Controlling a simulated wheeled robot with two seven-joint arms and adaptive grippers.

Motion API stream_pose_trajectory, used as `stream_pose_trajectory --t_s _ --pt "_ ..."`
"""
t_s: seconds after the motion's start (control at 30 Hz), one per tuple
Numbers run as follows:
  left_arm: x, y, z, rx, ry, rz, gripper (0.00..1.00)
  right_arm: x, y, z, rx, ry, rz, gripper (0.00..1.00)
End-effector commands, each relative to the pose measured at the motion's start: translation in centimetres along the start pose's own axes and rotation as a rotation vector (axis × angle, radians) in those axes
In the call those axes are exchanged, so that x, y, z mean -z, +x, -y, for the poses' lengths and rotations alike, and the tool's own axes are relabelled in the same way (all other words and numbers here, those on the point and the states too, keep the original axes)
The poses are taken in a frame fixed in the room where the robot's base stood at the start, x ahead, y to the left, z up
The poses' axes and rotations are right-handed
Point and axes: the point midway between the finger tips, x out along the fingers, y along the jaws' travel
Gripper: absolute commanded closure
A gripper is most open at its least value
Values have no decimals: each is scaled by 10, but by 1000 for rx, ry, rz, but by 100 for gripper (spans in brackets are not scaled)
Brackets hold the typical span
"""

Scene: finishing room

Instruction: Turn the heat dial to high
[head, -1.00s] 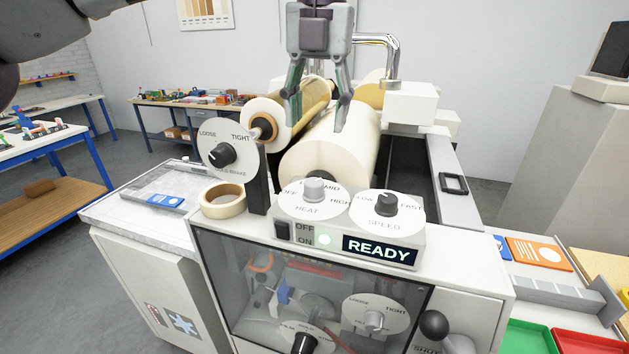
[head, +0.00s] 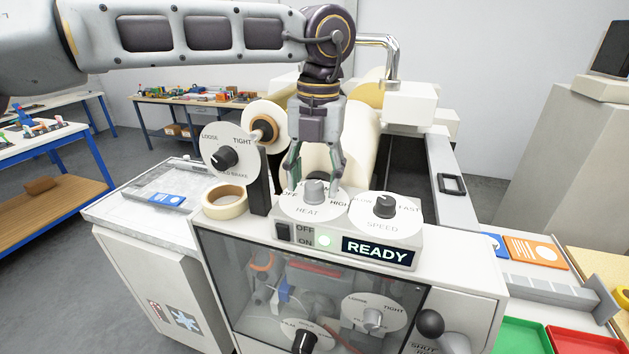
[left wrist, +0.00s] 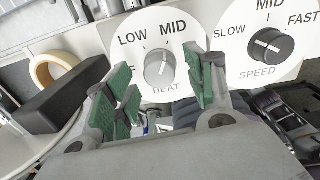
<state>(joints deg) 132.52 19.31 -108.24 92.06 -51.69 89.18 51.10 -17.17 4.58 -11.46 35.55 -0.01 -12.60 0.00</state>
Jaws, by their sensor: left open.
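The heat dial (head: 314,195) is a grey knob on a round white plate on top of the machine's control box. In the left wrist view the heat dial (left wrist: 157,70) shows with LOW and MID above it; OFF is partly covered and HIGH is hidden behind a finger. I cannot tell its exact setting. My left gripper (head: 316,180) points down over the dial, open, with a finger on either side. In the left wrist view my left gripper (left wrist: 161,76) has green pads with gaps to the knob. My right gripper is not in view.
The black speed dial (head: 384,206) sits close on the right. A READY display (head: 377,251) and an OFF/ON switch (head: 283,232) are on the box front. A tape roll (head: 225,202) and brake dial (head: 222,158) stand left. Rollers rise behind.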

Motion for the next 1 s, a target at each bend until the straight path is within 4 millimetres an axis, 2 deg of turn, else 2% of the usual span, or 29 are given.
stream_pose_trajectory --t_s 0.2,0.57,0.93,1.0 --pt "0 15 0 0 0 0 46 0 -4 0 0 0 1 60" --pt "0 19 0 1 0 0 46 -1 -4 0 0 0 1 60" --pt "0 19 0 0 0 0 91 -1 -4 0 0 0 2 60" --pt "0 19 0 0 0 0 92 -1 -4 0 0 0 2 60"
